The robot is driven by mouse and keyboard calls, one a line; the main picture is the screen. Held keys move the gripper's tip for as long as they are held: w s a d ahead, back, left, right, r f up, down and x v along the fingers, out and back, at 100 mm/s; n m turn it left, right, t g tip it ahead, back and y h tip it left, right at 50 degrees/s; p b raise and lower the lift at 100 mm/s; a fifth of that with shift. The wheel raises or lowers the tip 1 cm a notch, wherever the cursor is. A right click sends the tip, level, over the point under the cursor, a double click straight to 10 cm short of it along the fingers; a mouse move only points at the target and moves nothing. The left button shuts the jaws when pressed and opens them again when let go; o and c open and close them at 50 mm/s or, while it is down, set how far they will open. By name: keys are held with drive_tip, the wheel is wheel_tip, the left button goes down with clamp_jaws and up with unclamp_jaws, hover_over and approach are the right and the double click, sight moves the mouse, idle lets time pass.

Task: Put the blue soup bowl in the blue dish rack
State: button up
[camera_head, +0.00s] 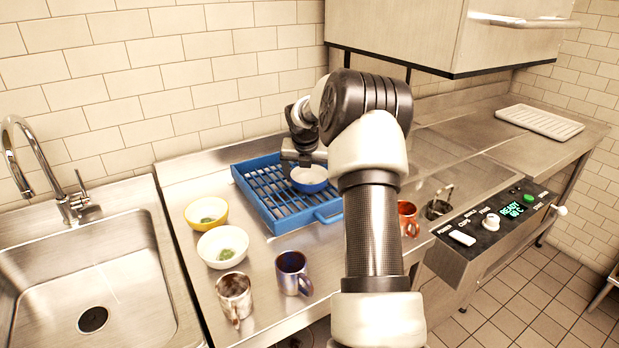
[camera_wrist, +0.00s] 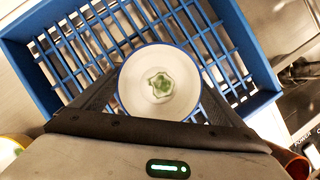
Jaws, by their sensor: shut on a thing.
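The blue soup bowl (camera_head: 309,179) is blue outside and white inside. My gripper (camera_head: 304,162) is shut on it, at the right part of the blue dish rack (camera_head: 328,213). In the wrist view the bowl (camera_wrist: 138,98) shows from above with a green patch inside, between my fingers. The slatted rack (camera_wrist: 262,98) spreads beneath and around it. I cannot tell whether the bowl touches the slats or hangs just above them. It looks about level.
A yellow bowl (camera_head: 207,213) and a white bowl (camera_head: 223,247) stand left of the rack. A brown mug (camera_head: 235,296) and a dark blue mug (camera_head: 292,272) stand in front. The sink (camera_head: 95,270) is far left.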

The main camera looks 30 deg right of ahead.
idle(0.3)
drive_tip(key=o, duration=0.9)
drive_tip(key=shift+o, duration=0.2)
drive_tip(key=p+v, duration=0.1)
drive_tip(key=v, duration=1.1)
drive_tip(key=shift+r, duration=0.1)
